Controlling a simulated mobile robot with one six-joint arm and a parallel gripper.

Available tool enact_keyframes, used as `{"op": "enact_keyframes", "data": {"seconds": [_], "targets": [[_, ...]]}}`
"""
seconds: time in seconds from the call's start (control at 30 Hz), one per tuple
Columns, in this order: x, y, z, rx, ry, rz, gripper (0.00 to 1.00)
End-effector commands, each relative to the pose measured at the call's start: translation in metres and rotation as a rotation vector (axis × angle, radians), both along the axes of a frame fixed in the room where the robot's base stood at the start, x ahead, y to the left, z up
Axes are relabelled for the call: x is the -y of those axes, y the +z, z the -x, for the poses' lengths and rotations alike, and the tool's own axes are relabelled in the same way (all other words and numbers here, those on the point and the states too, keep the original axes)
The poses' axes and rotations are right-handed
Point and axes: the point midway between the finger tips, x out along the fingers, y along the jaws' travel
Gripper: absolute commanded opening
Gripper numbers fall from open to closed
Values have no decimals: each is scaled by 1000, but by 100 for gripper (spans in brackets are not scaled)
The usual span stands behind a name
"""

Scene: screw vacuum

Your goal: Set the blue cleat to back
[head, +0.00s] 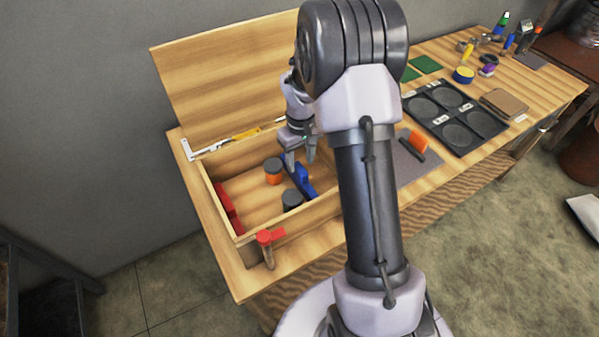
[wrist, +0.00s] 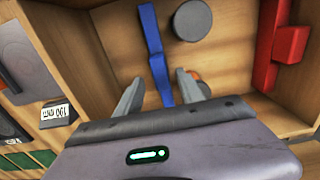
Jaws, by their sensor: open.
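The blue cleat (head: 303,177) is a long narrow piece inside the open wooden box (head: 219,224). In the wrist view the blue cleat (wrist: 152,48) runs from the upper part of the picture down between my fingers. My gripper (head: 300,158) is open above the far end of the cleat. In the wrist view the two fingertips of my gripper (wrist: 160,86) lie on either side of the cleat, with a gap on each side. I cannot tell whether they reach down to its height. My arm hides the right part of the box.
A dark round-topped piece (head: 292,199) and an orange one with a dark top (head: 273,172) stand beside the cleat. A red piece (head: 228,208) lies along the left wall. The raised lid (head: 215,85) stands behind the box; a red-handled clamp (head: 266,240) sits at the front.

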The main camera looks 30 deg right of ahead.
Motion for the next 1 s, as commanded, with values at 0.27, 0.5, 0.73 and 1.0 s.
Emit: {"op": "enact_keyframes", "data": {"seconds": [0.27, 0.5, 0.73, 1.0], "targets": [[0, -43, 0, 0, -2, -1, 45], [0, -45, 0, 1, -2, 0, 45], [0, -45, 0, 1, -2, 0, 8], [0, -44, 0, 1, -2, 0, 0]]}}
